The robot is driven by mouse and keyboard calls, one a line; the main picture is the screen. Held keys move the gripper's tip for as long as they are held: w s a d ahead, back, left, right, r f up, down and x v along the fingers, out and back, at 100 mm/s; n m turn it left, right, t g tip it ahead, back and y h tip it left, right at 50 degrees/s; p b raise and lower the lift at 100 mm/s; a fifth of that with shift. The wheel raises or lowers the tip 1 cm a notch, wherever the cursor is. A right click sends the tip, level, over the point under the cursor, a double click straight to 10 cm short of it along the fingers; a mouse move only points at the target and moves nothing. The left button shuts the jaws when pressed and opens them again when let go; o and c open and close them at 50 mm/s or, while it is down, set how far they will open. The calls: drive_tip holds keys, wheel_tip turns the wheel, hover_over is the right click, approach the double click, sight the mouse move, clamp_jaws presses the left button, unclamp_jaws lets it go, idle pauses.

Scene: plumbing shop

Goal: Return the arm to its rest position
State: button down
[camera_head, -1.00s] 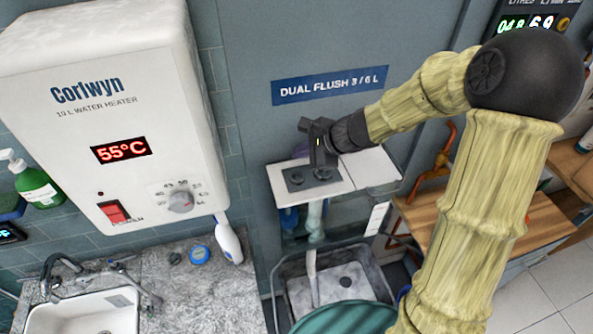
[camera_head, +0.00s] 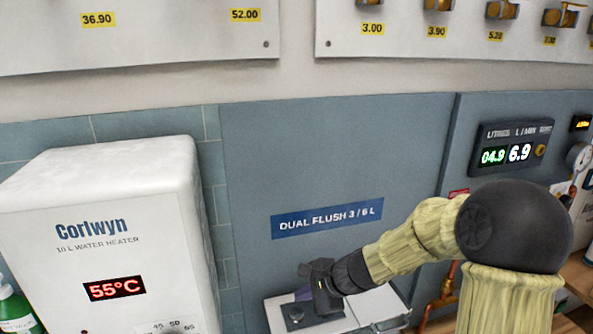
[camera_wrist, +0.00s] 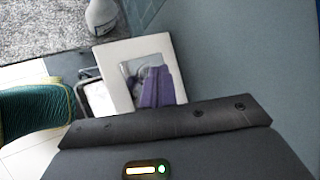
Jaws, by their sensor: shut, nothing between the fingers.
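My arm reaches in from the right of the head view, bent at a large dark joint. My gripper (camera_head: 312,285) is dark and shut, with nothing held. It is in front of the white cistern top (camera_head: 360,306), below the dual flush sign (camera_head: 327,218). I cannot tell whether it touches the cistern.
A white water heater (camera_head: 110,235) reading 55°C hangs at left. Price-tagged display boards (camera_head: 140,30) are above. A litres meter (camera_head: 515,150) and brass pipework are at right. The blue-grey panel (camera_head: 300,150) above the arm is bare apart from the sign.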

drive_tip(key=s+d+f+n+g+h+b, duration=0.1)
drive_tip(key=s+d+f+n+h+b, duration=0.1)
drive_tip(key=s+d+n, duration=0.4)
drive_tip(key=s+d+f+n+g+h+b, duration=0.1)
drive_tip(key=s+d+n+h, duration=0.4)
drive_tip(key=s, duration=0.6)
wheel_tip(320, 180, down, 2)
drive_tip(key=d+n+b, duration=0.1)
drive_tip(key=d+n, duration=0.1)
drive_tip(key=n, duration=0.1)
drive_tip(key=shift+d+f, duration=0.15)
drive_tip(key=shift+d, duration=0.1)
drive_tip(key=shift+w, duration=0.1)
